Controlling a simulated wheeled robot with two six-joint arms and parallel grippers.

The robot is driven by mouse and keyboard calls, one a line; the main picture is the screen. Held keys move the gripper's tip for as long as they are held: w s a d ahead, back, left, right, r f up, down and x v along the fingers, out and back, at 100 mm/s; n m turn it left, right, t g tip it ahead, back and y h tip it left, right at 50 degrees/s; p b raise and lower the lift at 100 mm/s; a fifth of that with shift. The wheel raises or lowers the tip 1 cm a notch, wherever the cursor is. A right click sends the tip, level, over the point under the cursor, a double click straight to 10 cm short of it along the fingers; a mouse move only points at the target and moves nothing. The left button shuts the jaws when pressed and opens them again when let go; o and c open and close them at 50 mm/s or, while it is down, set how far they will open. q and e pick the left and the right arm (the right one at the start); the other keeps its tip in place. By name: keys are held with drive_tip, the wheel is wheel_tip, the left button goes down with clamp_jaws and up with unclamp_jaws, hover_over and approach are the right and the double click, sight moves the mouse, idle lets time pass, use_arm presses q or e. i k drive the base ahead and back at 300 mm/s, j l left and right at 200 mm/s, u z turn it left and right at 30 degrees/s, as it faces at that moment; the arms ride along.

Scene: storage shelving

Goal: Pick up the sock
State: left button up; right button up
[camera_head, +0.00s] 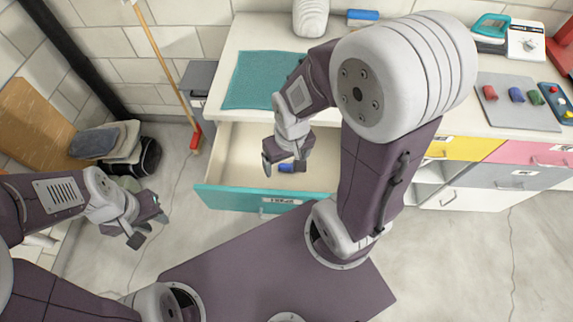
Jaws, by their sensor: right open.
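A small blue roll (287,168), which looks like a rolled sock, lies inside the open teal-fronted drawer (225,199). My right gripper (284,170) is over the drawer, pointing down at the blue roll, with its jaws open on either side of it in the picture. I cannot tell the height gap between them. More rolls, in red (490,93), blue (516,95) and green (535,97), lie on a grey tray (500,118) on the counter. My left gripper (149,229) is over the floor at the left, with its fingers apart and nothing visible between them.
A teal mat (258,80) lies on the white counter (248,33) behind the drawer. Closed yellow (462,149), pink (530,153) and grey drawers stand at the right. A broom (162,58) leans on the wall, near a basket of cloths (122,140). The floor at right is clear.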

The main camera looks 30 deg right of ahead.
sight(517, 96)
drive_tip(key=z, duration=2.7)
